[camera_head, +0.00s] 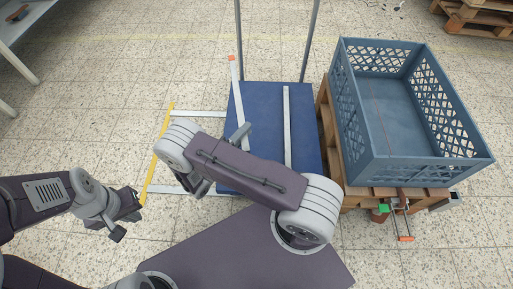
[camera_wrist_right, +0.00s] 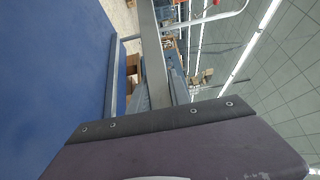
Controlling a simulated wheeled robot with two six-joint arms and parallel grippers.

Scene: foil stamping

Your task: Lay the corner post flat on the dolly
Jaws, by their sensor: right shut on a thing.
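The blue dolly (camera_head: 258,97) stands in front of me, with two upright handle bars at its far end. A pale corner post with an orange tip (camera_head: 236,88) runs along its left side, its near end hidden by my right arm. My right gripper (camera_head: 239,132) is mostly hidden behind the arm and is shut on this post. In the right wrist view the grey post (camera_wrist_right: 153,55) extends from the jaws beside the blue deck (camera_wrist_right: 60,65). I cannot tell whether it touches the deck. A second pale post (camera_head: 287,125) lies on the deck. My left gripper (camera_head: 127,216) is open and empty at left.
A blue crate (camera_head: 375,158) sits on a wooden pallet (camera_head: 325,125) right of the dolly, with clamps (camera_head: 402,215) at its front. A yellow bar (camera_head: 155,150) with pale strips lies left of the dolly. A table (camera_head: 28,28) stands top left.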

